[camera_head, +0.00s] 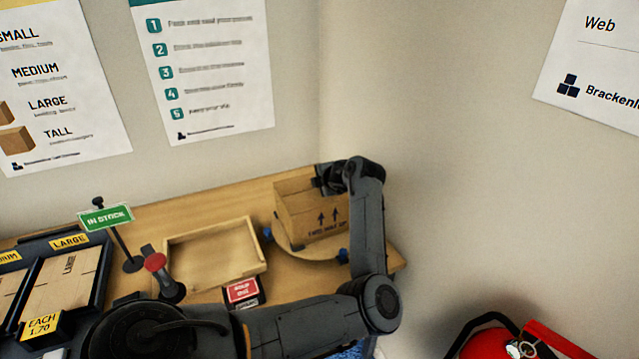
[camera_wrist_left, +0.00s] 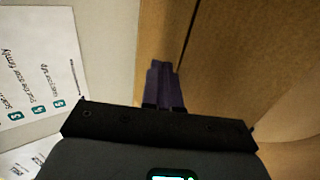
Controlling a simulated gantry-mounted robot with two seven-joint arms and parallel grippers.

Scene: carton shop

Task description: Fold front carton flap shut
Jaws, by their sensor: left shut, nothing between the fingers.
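The brown carton (camera_head: 297,220) stands upright on a round wooden disc (camera_head: 297,252) at the back right of the bench, with up arrows on the side facing me. My left gripper (camera_head: 320,185) is at the carton's upper right edge, shut and empty. In the left wrist view its fingertips (camera_wrist_left: 161,72) are together, close against or just beside a brown cardboard surface (camera_wrist_left: 235,55). I cannot tell whether they touch it. The gripper and wrist hide part of the carton's top, so the front flap's position is unclear. My right gripper is in neither view.
An empty wooden tray (camera_head: 215,255) is left of the carton. A red sign (camera_head: 243,290), a red-topped tool (camera_head: 156,262) and an IN STOCK sign (camera_head: 106,217) stand nearby. Blue knobs (camera_head: 343,255) sit at the disc's edge. Walls close in behind and right.

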